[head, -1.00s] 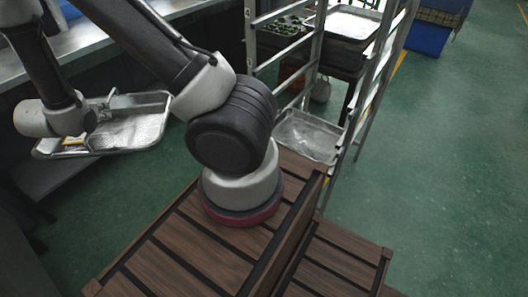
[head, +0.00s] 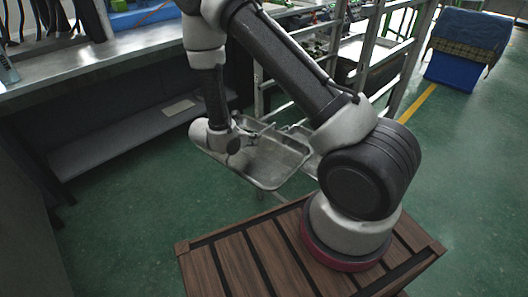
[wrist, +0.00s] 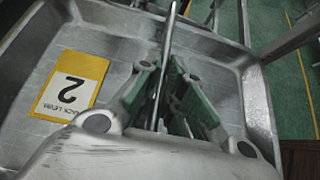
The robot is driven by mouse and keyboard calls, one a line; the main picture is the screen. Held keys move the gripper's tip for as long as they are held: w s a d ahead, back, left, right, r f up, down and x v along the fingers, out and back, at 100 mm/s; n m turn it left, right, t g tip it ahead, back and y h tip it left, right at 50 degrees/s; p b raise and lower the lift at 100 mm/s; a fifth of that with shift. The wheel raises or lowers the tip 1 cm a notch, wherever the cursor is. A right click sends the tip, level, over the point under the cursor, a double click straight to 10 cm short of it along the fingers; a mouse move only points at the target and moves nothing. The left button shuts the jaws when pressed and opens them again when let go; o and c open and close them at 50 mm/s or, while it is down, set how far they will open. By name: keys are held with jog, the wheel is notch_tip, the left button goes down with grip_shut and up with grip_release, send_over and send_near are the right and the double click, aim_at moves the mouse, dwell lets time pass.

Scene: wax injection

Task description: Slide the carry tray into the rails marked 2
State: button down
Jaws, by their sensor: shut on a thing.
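The carry tray (head: 272,165) is a shallow grey metal tray with rounded corners. In the head view it is held in the air, in front of the rack. My gripper (wrist: 160,95) is shut on the tray's thin upright handle bar, with green-lined fingers on both sides of it. In the head view my gripper (head: 240,138) is at the tray's left part. A yellow and white label with a 2 (wrist: 72,85) lies on the tray floor. The metal rack (head: 392,72) stands behind the tray, partly hidden by my arm. I cannot read any rail markings.
A long metal bench (head: 110,48) with a lower shelf (head: 130,140) runs along the left and back. A blue bin (head: 450,68) stands far right by a yellow floor line. Green floor (head: 480,180) is clear on the right. The rack's metal posts are close to the tray.

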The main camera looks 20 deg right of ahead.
jog(key=m, duration=0.1)
send_near(275, 146)
jog(key=shift+w+a+f+g+h, duration=0.15)
jog(key=shift+a+f+g, duration=0.1)
jog(key=shift+f, duration=0.35)
jog(key=shift+w+a+f+g+h, duration=0.15)
jog(key=shift+a+f, duration=0.15)
jog(key=shift+f, duration=0.3)
jog(key=shift+s, duration=0.1)
jog(key=shift+w+d+f, duration=0.1)
jog(key=shift+w+d, duration=0.2)
jog(key=shift+d, duration=0.45)
jog(key=shift+w+d+f, duration=0.1)
jog(key=shift+w+d, duration=0.15)
jog(key=shift+d, duration=0.5)
jog(key=shift+w+d+f, duration=0.1)
jog(key=shift+w+d, duration=0.2)
jog(key=shift+d, duration=0.45)
jog(key=w+d, duration=0.3)
jog(key=d, duration=0.7)
jog(key=w+d, duration=0.4)
jog(key=d, duration=0.6)
jog(key=w+d, duration=0.4)
jog(key=d, duration=0.6)
jog(key=shift+d, duration=0.25)
jog(key=c, duration=1.5)
grip_release()
jog(key=shift+s, duration=0.1)
